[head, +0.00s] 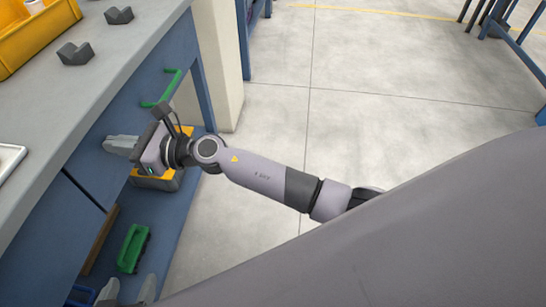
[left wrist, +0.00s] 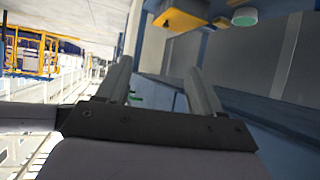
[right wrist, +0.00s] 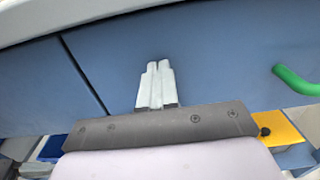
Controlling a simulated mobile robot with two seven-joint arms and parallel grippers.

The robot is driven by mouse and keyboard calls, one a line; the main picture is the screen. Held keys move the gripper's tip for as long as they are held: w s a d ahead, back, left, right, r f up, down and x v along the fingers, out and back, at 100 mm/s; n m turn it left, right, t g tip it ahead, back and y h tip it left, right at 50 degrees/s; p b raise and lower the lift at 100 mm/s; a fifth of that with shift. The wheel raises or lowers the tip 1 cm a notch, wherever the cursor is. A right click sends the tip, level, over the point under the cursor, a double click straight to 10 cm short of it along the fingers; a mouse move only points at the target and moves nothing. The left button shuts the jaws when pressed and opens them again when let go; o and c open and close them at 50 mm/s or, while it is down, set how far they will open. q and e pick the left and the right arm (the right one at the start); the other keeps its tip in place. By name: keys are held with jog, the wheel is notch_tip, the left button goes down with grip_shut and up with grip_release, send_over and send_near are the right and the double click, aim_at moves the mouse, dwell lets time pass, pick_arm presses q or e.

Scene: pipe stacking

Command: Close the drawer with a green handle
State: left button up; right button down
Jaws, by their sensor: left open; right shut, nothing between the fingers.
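The green handle (head: 170,88) is on a blue drawer front (head: 130,110) below the workbench top. In the right wrist view the green handle (right wrist: 297,80) is at the right, on the blue drawer front (right wrist: 210,75). This front looks about flush with the panel left of the dark seam. My right gripper (head: 108,145) is shut and empty, its tips pointing at the front beside the handle; they also show in the right wrist view (right wrist: 156,70). I cannot tell whether they touch it. My left gripper (head: 128,292) is open and empty, low down; its fingers show in the left wrist view (left wrist: 160,85).
The grey worktop (head: 110,65) holds a yellow bin (head: 35,40) and dark V-shaped blocks (head: 76,53). Below, a green object (head: 133,248) and a yellow-and-dark item (head: 155,181) sit on a blue lower shelf.

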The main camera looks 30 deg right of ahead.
pick_arm(q)
jog(key=shift+d+r, duration=0.15)
jog(key=shift+r, duration=0.1)
pick_arm(e)
jog(key=shift+w+a+r, duration=0.1)
jog(key=shift+a+r, duration=0.05)
jog(key=shift+r, duration=0.2)
pick_arm(q)
jog(key=shift+f, duration=0.15)
pick_arm(e)
jog(key=shift+f, duration=0.1)
